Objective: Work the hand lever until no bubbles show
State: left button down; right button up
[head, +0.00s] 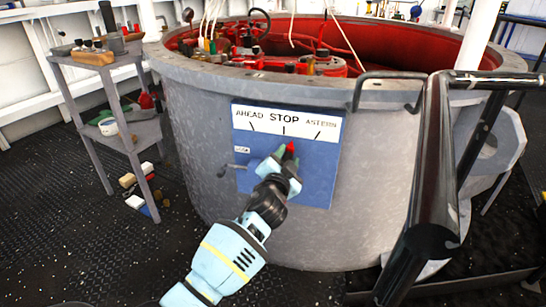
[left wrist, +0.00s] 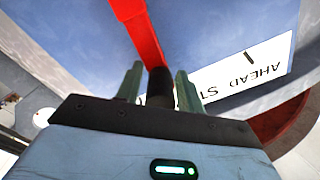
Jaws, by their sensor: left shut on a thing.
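The hand lever shows in the head view as a red tip (head: 290,147) in front of a blue panel (head: 318,183) marked AHEAD, STOP and ASTERN. The red tip stands just below the STOP mark. In the left wrist view the lever is a red bar (left wrist: 139,30) with a short black grip (left wrist: 160,88). My left gripper (head: 281,160) reaches the panel from below; its greenish fingers (left wrist: 158,80) are shut on the black grip. The gripper hides part of the lever and panel. I see no bubbles or sight glass. My right gripper is not in view.
The panel is on a large grey round tub (head: 205,150) with red machinery (head: 290,62) inside. A grey shelf stand (head: 92,68) with tools stands at the left. Small blocks lie on the dark deck below it. The deck (head: 75,255) at front left is clear.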

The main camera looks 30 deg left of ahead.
pick_arm(q)
jog(key=d, duration=0.1)
jog(key=d+m, duration=0.2)
jog(key=shift+w+f+b, duration=0.3)
jog(key=shift+w+f, duration=0.1)
jog(key=shift+w+d+f+m, duration=0.15)
jog(key=shift+d+f+m, duration=0.1)
jog(key=shift+d+m, duration=0.35)
jog(key=c, duration=1.2)
grip_release()
